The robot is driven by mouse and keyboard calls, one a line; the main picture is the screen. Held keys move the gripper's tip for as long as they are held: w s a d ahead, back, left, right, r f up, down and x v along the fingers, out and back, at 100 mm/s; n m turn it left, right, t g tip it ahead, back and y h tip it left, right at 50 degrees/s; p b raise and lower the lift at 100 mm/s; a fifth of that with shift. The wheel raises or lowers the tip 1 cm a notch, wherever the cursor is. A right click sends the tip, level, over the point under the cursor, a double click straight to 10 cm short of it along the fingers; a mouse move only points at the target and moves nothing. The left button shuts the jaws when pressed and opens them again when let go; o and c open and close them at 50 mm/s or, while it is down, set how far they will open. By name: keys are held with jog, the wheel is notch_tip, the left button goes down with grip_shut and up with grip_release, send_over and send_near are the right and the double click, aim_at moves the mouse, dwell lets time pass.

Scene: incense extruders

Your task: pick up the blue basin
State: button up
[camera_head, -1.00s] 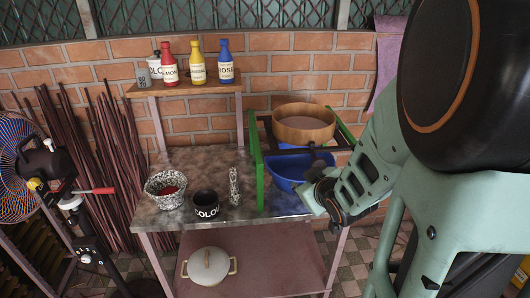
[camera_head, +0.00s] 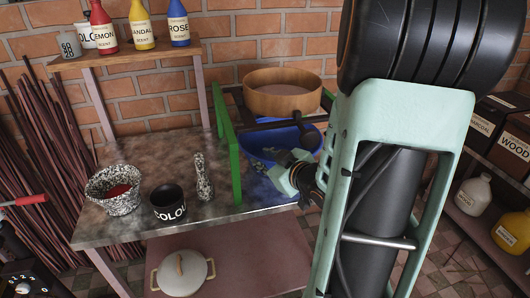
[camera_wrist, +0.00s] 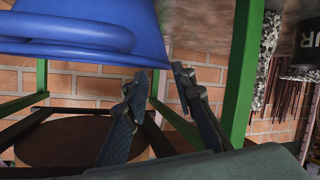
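The blue basin (camera_head: 262,142) sits inside the green-sided frame, below the wooden bowl, and its right part is hidden behind my arm. My gripper (camera_head: 286,176) is at the basin's near right side in the head view. In the wrist view the basin (camera_wrist: 75,25) fills the upper left, with its rim reaching toward my fingertips (camera_wrist: 163,72). The two fingers are apart, with a gap between the tips. The basin's edge shows at or just beyond this gap; I cannot tell whether it touches either finger.
The green frame (camera_head: 228,150) stands close beside the basin, with the wooden bowl (camera_head: 283,94) on top. A lidded pot (camera_head: 181,272) is below.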

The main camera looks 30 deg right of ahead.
aim_at(246, 150)
jog(key=b+x, duration=0.1)
jog(key=x, duration=0.5)
jog(key=shift+s, duration=0.1)
jog(key=x, duration=0.3)
jog(key=b+x, duration=0.1)
jog(key=x, duration=0.1)
jog(key=shift+w+a+r, duration=0.25)
jog(key=shift+w+a, duration=0.05)
jog(key=shift+c, duration=0.5)
grip_shut()
jog(key=shift+r, duration=0.1)
